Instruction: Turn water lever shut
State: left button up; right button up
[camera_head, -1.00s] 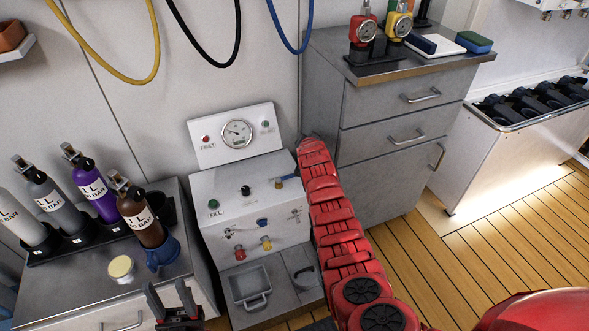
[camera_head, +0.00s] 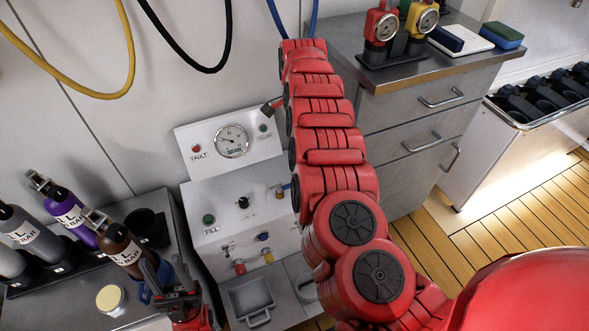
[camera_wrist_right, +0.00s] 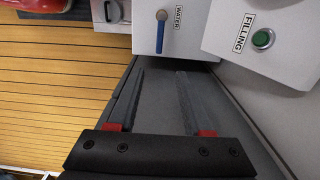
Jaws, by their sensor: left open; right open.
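The water lever is a slim blue handle (camera_wrist_right: 160,36) on a silver pivot, beside a WATER label on the white panel in the right wrist view. In the head view its blue end (camera_head: 286,186) just shows at the left edge of my red right arm, which hides the area around it. My right gripper (camera_wrist_right: 160,80) is open and empty in the right wrist view; its two dark fingers point toward the lever with a gap between. My left gripper (camera_head: 172,280) is open at the lower left, beside the counter with the bottles.
The fill panel (camera_head: 225,205) has a gauge (camera_head: 232,141), a green FILL button (camera_head: 209,219) and small red and yellow knobs. Several bottles (camera_head: 70,212) stand on the left counter. A drawer cabinet (camera_head: 400,125) stands right of my right arm. Hoses hang above.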

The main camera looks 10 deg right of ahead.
aim_at(290, 186)
notch_tip(290, 186, down, 17)
jog(key=b, duration=0.4)
jog(key=shift+s+b, duration=0.1)
jog(key=shift+b, duration=0.3)
grip_shut()
dwell(0.9)
